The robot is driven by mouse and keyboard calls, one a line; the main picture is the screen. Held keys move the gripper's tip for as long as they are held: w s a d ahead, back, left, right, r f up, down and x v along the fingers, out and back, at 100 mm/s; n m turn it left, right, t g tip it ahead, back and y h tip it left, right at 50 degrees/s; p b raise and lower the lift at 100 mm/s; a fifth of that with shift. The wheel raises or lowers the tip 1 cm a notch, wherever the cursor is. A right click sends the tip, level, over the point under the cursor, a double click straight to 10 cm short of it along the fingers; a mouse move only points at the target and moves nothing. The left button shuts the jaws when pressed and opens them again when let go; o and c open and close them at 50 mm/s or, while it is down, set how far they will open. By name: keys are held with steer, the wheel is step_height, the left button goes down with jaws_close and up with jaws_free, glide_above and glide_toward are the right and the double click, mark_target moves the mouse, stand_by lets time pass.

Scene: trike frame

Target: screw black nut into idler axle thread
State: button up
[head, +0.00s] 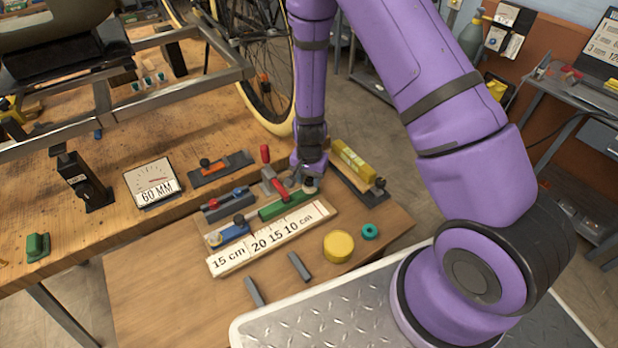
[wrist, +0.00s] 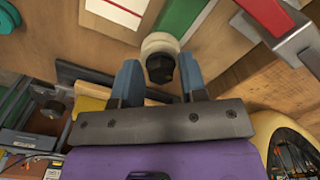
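My gripper (wrist: 160,72) is open in the wrist view, its two blue-grey fingers spread apart. A black nut-like piece (wrist: 160,67) shows between the fingertips, with a gap on each side. It sits against a round cream-white part (wrist: 159,42), beside a green block. In the head view my gripper (head: 308,172) is low over the right end of the green bar (head: 288,204) on the small wooden bench. A small dark piece (head: 309,186) shows there just under it. I cannot make out the idler axle thread for certain in either view.
A ruler board (head: 269,238), a yellow disc (head: 339,246) and a teal ring (head: 370,231) lie nearer. The metal frame (head: 150,101) and a wheel are behind.

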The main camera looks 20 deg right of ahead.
steer(key=shift+n, duration=0.9)
steer(key=shift+n, duration=1.7)
steer(key=shift+d+n, duration=0.1)
steer(key=shift+n, duration=0.7)
steer(key=shift+n, duration=0.9)
